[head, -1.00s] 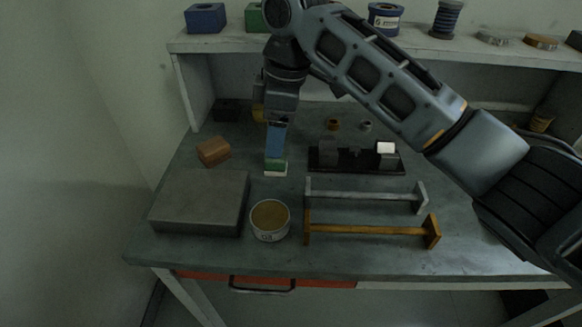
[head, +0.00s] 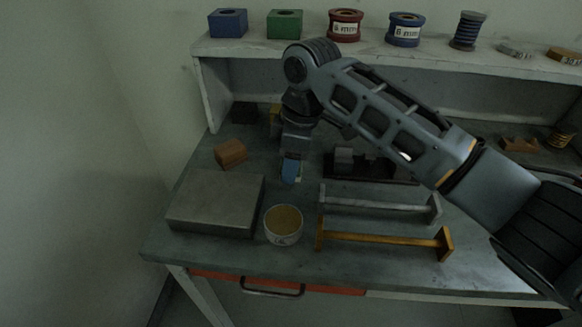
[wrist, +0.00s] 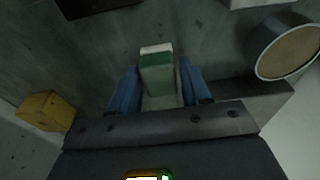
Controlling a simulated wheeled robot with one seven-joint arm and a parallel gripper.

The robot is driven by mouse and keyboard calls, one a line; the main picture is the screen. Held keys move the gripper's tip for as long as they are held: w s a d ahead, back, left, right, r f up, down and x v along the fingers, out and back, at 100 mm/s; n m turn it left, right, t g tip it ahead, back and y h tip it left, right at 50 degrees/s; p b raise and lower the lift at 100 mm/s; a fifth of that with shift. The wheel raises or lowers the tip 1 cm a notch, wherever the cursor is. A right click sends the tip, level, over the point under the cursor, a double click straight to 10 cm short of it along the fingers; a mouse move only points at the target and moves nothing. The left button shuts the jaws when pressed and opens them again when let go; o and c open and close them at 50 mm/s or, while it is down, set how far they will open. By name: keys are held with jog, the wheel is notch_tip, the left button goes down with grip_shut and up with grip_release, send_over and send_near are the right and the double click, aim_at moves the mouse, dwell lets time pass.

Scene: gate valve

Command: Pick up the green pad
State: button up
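The green pad (wrist: 157,72), a small block with a pale end, stands between my gripper's two blue fingers in the wrist view. My gripper (wrist: 160,88) is open around it, with a narrow gap at the right finger; contact at the left finger is unclear. In the head view my gripper (head: 291,178) points down at the bench, behind the round tin. There the pad (head: 299,174) is mostly hidden by the fingers, with only a thin sliver showing.
A tin with a tan top (head: 284,222) and a grey block (head: 215,203) stand in front. A brown block (head: 230,153) lies left. A black fixture (head: 345,165) stands right, with grey (head: 375,202) and orange (head: 380,239) bars nearer. A shelf (head: 240,46) runs behind.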

jog(key=c, duration=0.7)
jog(key=shift+r, duration=0.1)
jog(key=shift+r, duration=0.55)
notch_tip(320, 180, up, 3)
jog(key=shift+f+b, duration=0.1)
jog(key=shift+b, duration=0.25)
jog(key=d+r, duration=0.2)
jog(key=d, duration=0.2)
jog(key=d+r, duration=0.2)
jog(key=d, duration=0.1)
jog(key=s+d+r+b, duration=0.1)
jog(key=d+r, duration=0.2)
jog(key=d, duration=0.1)
jog(key=shift+s+d, duration=0.1)
jog(key=shift+d, duration=0.2)
jog(key=o, duration=0.5)
jog(key=c, duration=0.3)
